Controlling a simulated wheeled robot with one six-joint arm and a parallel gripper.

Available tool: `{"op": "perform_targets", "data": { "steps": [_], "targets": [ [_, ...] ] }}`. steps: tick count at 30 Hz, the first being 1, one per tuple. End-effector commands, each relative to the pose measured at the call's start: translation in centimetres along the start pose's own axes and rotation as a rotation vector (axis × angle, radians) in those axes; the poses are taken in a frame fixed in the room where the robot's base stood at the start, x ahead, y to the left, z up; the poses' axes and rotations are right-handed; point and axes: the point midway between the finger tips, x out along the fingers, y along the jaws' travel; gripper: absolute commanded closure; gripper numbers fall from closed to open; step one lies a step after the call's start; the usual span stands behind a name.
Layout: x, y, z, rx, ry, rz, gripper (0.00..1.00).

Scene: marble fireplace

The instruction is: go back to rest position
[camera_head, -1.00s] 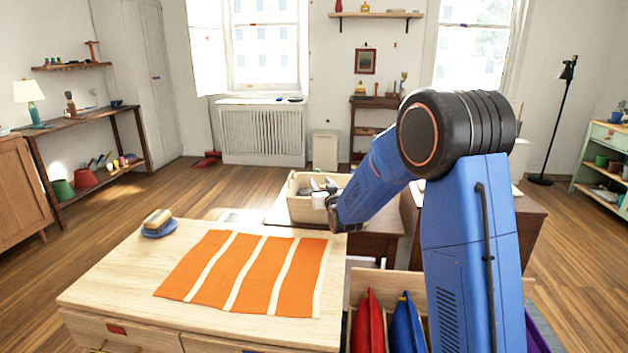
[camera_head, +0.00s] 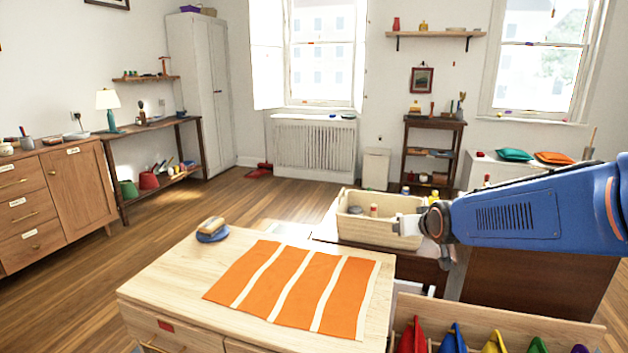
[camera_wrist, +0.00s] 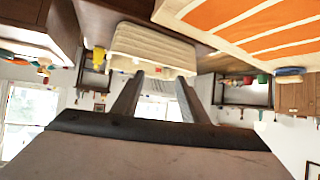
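My gripper (camera_head: 410,226) is in the head view at the end of my blue arm, which reaches in from the right edge. It appears in front of the light wooden crate (camera_head: 400,240); I cannot tell whether it touches it. In the wrist view, which is upside down, the two dark fingers of my gripper (camera_wrist: 160,82) stand apart with nothing between them. The pale ribbed crate (camera_wrist: 152,48) shows beyond the fingertips.
An orange and cream striped cloth (camera_head: 290,283) lies on the wooden cabinet top (camera_head: 170,285). A brush on a blue dish (camera_head: 212,232) sits at its back edge. A drawer (camera_head: 545,325) with several coloured pouches is at the lower right. Floor is clear at left.

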Motion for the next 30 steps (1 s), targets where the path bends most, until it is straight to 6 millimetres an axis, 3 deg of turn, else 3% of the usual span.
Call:
{"op": "perform_targets", "data": {
  "steps": [1,11,21,27,30],
  "targets": [
    [-1.7,0.2,0.9,0.001,-0.024,0.002,0.6],
    [-11.6,0.9,8.8,0.011,-0.235,0.014,0.6],
    [-21.5,1.2,18.3,0.025,-0.451,0.027,0.6],
    [-25.8,1.2,22.9,0.032,-0.55,0.034,0.6],
    [-26.9,1.2,24.2,0.034,-0.579,0.035,0.6]
  ]
}}
